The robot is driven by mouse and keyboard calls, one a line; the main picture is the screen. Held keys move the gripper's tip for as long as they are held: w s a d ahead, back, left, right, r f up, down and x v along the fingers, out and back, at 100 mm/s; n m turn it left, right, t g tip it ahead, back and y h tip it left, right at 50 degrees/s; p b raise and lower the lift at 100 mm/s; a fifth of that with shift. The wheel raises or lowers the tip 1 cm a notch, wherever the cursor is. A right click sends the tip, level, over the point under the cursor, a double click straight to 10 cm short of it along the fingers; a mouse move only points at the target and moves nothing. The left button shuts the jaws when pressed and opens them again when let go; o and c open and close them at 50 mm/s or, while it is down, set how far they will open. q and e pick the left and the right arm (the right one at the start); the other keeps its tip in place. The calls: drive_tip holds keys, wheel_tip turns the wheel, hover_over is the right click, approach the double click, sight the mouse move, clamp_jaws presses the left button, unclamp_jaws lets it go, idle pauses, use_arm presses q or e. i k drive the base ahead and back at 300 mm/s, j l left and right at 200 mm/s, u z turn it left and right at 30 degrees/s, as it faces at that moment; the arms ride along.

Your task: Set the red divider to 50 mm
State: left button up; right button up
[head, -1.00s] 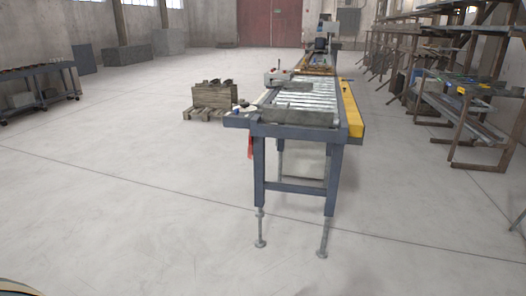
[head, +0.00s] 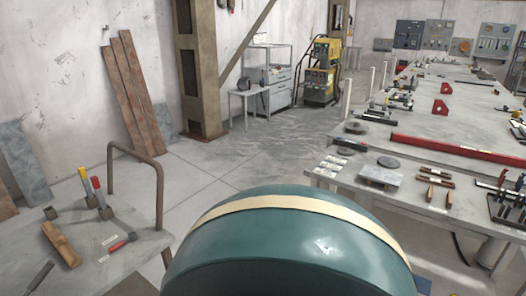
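I cannot clearly identify the red divider in the head view. Several red items show. A long red bar (head: 447,149) lies across the large worktable (head: 345,176) on the right. Two small red angle-shaped pieces, a nearer one (head: 440,107) and a farther one (head: 446,88), stand on the same table. A small tool with a red handle (head: 122,243) lies on a cart at lower left. No 50 mm scale can be read. Neither of my grippers is in view.
A large teal rounded form with a cream band fills the bottom centre and hides the floor there. The cart (head: 140,262) with a tube handle holds hand tools. Boards (head: 128,85) lean on the wall. A welding machine (head: 320,75) stands farther back. Floor between cart and worktable looks clear.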

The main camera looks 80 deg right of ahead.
sight(502, 176)
drive_tip(key=l+z, duration=0.15)
drive_tip(key=z, duration=3.45)
drive_tip(key=i+l+z, duration=0.1)
drive_tip(key=i, duration=0.5)
drive_tip(key=i+l+z, duration=0.1)
drive_tip(key=i, duration=0.5)
drive_tip(key=l, duration=0.1)
